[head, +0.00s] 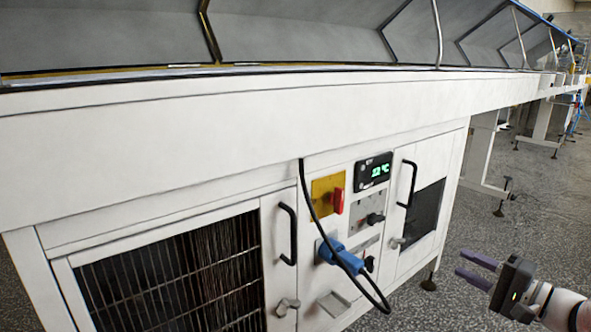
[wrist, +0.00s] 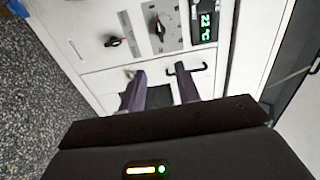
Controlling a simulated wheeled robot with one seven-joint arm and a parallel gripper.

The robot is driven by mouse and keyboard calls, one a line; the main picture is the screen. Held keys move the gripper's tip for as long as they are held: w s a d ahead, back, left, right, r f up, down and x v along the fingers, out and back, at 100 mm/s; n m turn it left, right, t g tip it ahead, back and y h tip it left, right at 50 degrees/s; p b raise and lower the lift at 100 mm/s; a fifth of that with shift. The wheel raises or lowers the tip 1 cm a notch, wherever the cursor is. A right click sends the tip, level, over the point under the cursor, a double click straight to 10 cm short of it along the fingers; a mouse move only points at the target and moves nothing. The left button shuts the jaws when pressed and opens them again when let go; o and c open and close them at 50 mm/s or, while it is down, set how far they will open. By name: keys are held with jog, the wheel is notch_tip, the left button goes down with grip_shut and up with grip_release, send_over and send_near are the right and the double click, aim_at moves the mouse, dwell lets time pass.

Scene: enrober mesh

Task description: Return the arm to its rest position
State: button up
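My gripper (head: 465,264) is at the lower right in the head view, its two dark purple fingers pointing left towards the cabinet front. The fingers are apart with nothing between them, and my gripper is clear of the cabinet. The wrist view also shows both fingers (wrist: 161,80) spread and empty in front of the white panel. Most of my arm is out of the picture, beyond the right edge of the head view.
The long white machine (head: 240,130) fills the left and middle. Its front carries a black handle (head: 408,184), a red switch (head: 338,200), a green display (head: 375,171) and a blue plug (head: 340,255) with a hanging black cable. Speckled floor (head: 540,215) is open on the right.

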jog(key=s+a+f+n+g+h, duration=0.25)
jog(key=s+a+g, duration=0.4)
jog(key=a, duration=0.45)
jog(key=s+a+f+n+g+h, duration=0.25)
jog(key=s+a+n+g, duration=0.35)
jog(key=a, duration=0.5)
jog(key=s+d+r+n+t+h, duration=0.1)
jog(key=s+n+t+h, duration=0.1)
jog(key=s+t+h, duration=0.35)
notch_tip(320, 180, up, 13)
jog(key=s+g+p, duration=0.1)
jog(key=s+p, duration=0.1)
jog(key=p, duration=1)
jog(key=shift+s+d+g+p, duration=0.2)
jog(key=shift+s+g+p, duration=0.1)
jog(key=shift+s+p, duration=0.1)
